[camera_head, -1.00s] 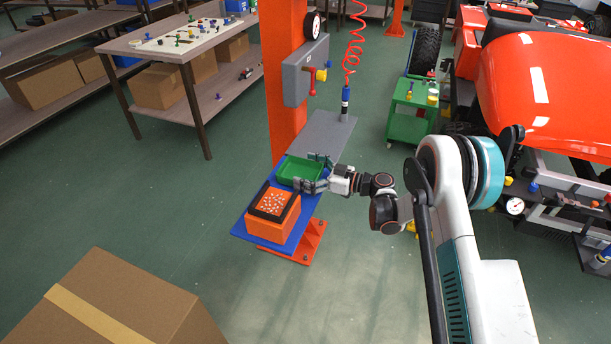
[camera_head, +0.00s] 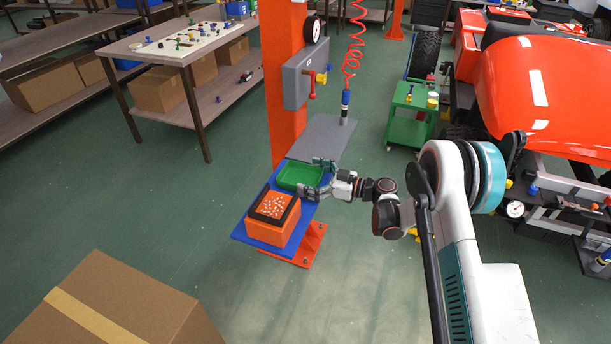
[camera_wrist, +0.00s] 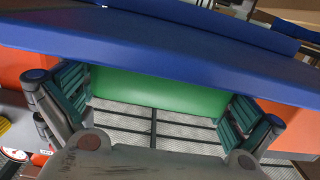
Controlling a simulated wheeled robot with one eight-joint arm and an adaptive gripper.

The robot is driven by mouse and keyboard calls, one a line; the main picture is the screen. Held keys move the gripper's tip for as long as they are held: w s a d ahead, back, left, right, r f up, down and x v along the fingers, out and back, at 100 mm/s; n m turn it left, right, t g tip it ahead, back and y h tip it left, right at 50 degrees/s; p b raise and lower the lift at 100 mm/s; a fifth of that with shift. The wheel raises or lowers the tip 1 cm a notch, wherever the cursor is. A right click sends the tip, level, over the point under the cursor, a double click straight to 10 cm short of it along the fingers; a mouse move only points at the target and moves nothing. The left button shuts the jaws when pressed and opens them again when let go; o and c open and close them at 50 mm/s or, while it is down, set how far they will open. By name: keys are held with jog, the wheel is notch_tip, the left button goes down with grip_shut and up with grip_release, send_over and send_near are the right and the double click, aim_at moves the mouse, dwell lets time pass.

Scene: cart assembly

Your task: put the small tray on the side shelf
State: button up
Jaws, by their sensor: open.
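The small green tray (camera_head: 299,177) is at the far end of the blue side shelf (camera_head: 246,229), beside an orange box, and appears to rest on the shelf. My gripper (camera_head: 314,180) is at the tray's right side, with a finger towards each end of it. In the wrist view, the green side of the tray (camera_wrist: 160,90) shows between my spread fingers (camera_wrist: 155,98), with the blue shelf (camera_wrist: 170,45) across the top. The fingers look apart from the tray's ends, though exact contact is hard to tell.
An orange box (camera_head: 273,221) with a dark rim and white pieces takes the near part of the shelf. A grey plate (camera_head: 325,138) lies behind the tray, by an orange post (camera_head: 284,90). A cardboard box (camera_head: 120,305) stands at lower left. Open floor lies around the shelf.

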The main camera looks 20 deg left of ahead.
jog(key=d+p, duration=0.3)
jog(key=d, duration=0.7)
jog(key=s+d+r+m+t+h, duration=0.1)
jog(key=s+d+r+m+h, duration=0.2)
jog(key=r, duration=0.5)
jog(key=s+d+r+m+t+h, duration=0.1)
jog(key=d+r+m+h, duration=0.15)
jog(key=d+r, duration=0.35)
jog(key=s+d+r+m+t+h, duration=0.1)
jog(key=s+d+r+m+h, duration=0.15)
jog(key=r, duration=0.65)
jog(key=s+d+r+m+t+h, duration=0.1)
jog(key=s+d+m+h, duration=0.3)
jog(key=s+d, duration=0.6)
jog(key=s+d+r+m+t+h, duration=0.2)
jog(key=s+d+m+h, duration=0.3)
jog(key=s+d, duration=0.5)
jog(key=s+r, duration=0.1)
jog(key=s, duration=0.7)
